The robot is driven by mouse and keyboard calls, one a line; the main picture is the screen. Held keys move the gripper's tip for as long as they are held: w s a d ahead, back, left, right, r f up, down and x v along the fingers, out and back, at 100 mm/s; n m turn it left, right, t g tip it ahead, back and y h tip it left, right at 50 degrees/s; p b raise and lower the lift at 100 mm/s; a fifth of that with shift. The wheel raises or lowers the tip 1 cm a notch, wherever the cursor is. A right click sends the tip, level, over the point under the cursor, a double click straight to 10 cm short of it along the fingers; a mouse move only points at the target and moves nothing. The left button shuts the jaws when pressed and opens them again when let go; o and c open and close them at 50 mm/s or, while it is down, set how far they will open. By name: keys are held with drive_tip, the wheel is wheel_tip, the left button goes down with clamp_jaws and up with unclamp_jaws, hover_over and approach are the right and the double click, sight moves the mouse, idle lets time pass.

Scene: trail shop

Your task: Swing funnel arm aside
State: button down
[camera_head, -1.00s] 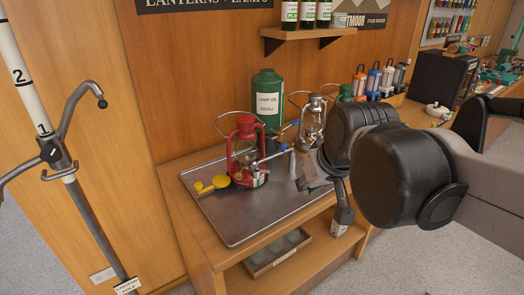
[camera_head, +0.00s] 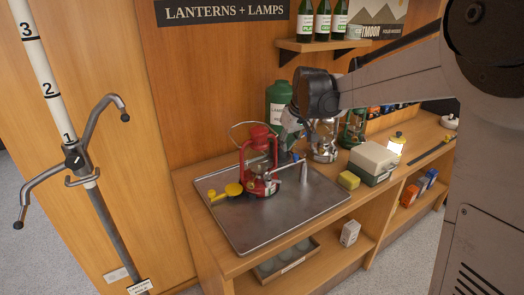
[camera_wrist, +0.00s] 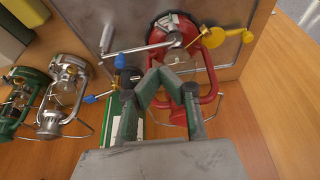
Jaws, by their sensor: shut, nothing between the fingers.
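The red lantern (camera_head: 258,165) stands on the metal tray, a yellow cap (camera_head: 233,189) at its left. A thin silver arm (camera_head: 287,165), which looks like the funnel arm, reaches from the lantern toward a small pointed post (camera_head: 304,173); a blue knob (camera_head: 296,157) is near it. In the wrist view the silver arm (camera_wrist: 145,49) extends left from above the red lantern (camera_wrist: 207,75), with a blue knob (camera_wrist: 119,62) close by. My gripper (camera_wrist: 162,73) is shut and empty, just behind the lantern; contact cannot be told. In the head view my gripper (camera_head: 288,128) is partly hidden.
A green lamp-oil can (camera_head: 279,98) stands behind my gripper. A silver lantern (camera_head: 322,143) and a green lantern (camera_head: 353,128) stand to the right. A yellow sponge (camera_head: 349,181) and a pale green box (camera_head: 372,163) lie right of the tray (camera_head: 255,235). The tray's front is clear.

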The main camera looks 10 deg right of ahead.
drive_tip(key=shift+n, duration=0.3)
drive_tip(key=x, duration=0.4)
drive_tip(key=w+x, duration=0.1)
drive_tip(key=x, duration=0.3)
drive_tip(key=w+p+x, duration=0.1)
drive_tip(key=x, duration=0.4)
drive_tip(key=shift+w+d+r, duration=0.15)
drive_tip(key=shift+w+r, duration=0.1)
drive_tip(key=shift+r, duration=0.05)
drive_tip(key=shift+f, duration=0.1)
